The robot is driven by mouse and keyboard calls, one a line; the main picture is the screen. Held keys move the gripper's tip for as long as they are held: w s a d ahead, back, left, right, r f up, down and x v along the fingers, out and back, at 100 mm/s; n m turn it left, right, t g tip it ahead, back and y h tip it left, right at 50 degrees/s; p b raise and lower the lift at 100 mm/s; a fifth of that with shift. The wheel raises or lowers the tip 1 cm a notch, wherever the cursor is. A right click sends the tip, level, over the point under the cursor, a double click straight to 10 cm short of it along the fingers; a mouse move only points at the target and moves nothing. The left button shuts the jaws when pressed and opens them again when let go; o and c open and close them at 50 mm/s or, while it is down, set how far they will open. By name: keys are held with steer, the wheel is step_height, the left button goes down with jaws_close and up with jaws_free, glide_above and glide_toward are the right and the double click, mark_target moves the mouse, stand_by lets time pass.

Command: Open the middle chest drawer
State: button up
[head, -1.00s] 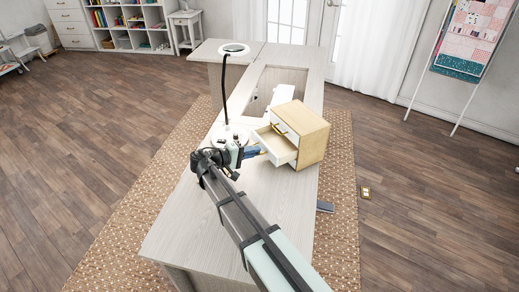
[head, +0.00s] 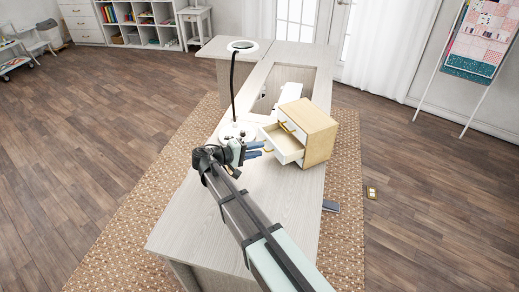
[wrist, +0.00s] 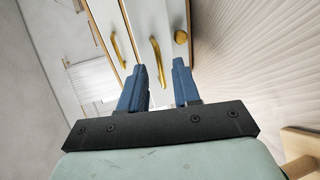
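The small wooden chest (head: 321,142) with white drawer fronts stands on the table. One drawer (head: 289,153), below the top drawer front (head: 293,125), is pulled out and its inside shows. My gripper (head: 256,149) is just left of the open drawer, its blue fingers pointing toward the chest. In the wrist view, the two fingers (wrist: 160,82) are apart, with a brass handle (wrist: 157,62) just beyond their tips, roughly in line with the gap. Another brass handle (wrist: 118,46) is to the left, and a round brass piece (wrist: 180,37) to the right. Contact with a handle cannot be made out.
A white round-based lamp (head: 237,131) with a black stem stands behind my gripper. The table (head: 205,222) is clear at its near left. A cut-out in the tabletop lies behind the chest. A grey flat object (head: 331,206) is beside the table's right edge.

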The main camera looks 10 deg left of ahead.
steer(key=v, duration=1.2)
